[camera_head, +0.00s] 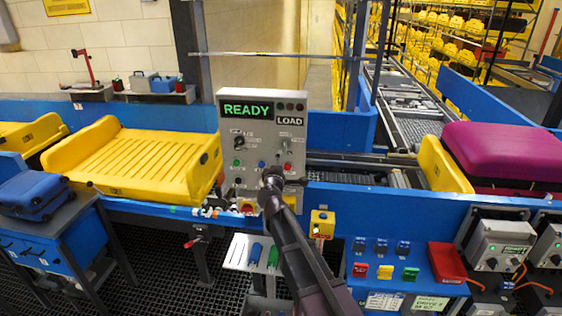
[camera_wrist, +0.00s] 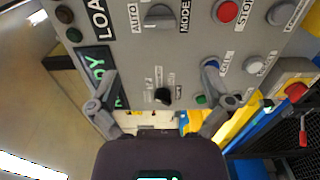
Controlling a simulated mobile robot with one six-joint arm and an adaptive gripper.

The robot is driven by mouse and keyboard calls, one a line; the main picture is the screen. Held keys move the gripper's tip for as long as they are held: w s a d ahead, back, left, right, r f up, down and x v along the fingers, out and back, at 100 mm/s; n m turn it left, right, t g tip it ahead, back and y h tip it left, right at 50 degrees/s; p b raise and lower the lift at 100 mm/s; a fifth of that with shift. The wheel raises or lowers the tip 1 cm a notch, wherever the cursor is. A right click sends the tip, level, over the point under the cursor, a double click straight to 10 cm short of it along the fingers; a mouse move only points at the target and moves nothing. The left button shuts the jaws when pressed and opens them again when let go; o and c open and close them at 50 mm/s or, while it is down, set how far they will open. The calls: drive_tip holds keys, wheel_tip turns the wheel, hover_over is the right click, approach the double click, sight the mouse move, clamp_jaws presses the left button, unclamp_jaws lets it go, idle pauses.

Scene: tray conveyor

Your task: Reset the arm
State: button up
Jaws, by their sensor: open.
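My gripper (camera_head: 272,180) is in front of the lower part of a grey control panel (camera_head: 236,185), with my dark arm reaching up from the bottom of the head view. The panel shows a lit READY display (camera_head: 247,110) and a LOAD label. In the wrist view my gripper (camera_wrist: 161,112) has its two grey fingers spread apart, with nothing between them but the panel face behind. A black switch (camera_wrist: 163,96) shows between the fingers, and a larger selector knob (camera_wrist: 159,16) sits above it. Whether the fingers touch the panel I cannot tell.
A yellow tray (camera_head: 130,160) lies on the conveyor left of the panel. A magenta suitcase (camera_head: 505,155) lies to the right, by another yellow tray (camera_head: 440,165). A blue suitcase (camera_head: 36,195) is on a stand at left. A yellow button box (camera_head: 322,224) is right of my arm.

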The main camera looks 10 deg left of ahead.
idle(0.3)
drive_tip(key=s+d+f+m+g+h+b, duration=0.2)
drive_tip(key=s+d+f+m+g, duration=0.15)
drive_tip(key=d+f, duration=0.35)
drive_tip(key=s+d+f+m+g+h+b, duration=0.25)
drive_tip(key=d+f+m, duration=0.2)
drive_tip(key=d, duration=0.45)
drive_tip(key=s+d+f+m+g+h+b, duration=0.1)
drive_tip(key=s+d+f+m+g+b, duration=0.2)
drive_tip(key=d+f, duration=0.4)
drive_tip(key=s+d+f+m+g+y+b, duration=0.2)
drive_tip(key=s+f, duration=0.4)
drive_tip(key=s, duration=0.4)
drive_tip(key=s+d+f+m+g+y+b, duration=0.3)
drive_tip(key=s+f+g, duration=0.3)
drive_tip(key=s, duration=0.5)
drive_tip(key=shift+f+m+g+y, duration=0.3)
drive_tip(key=shift+m+g+y, duration=0.25)
drive_tip(key=shift+m, duration=0.35)
drive_tip(key=shift+w, duration=0.1)
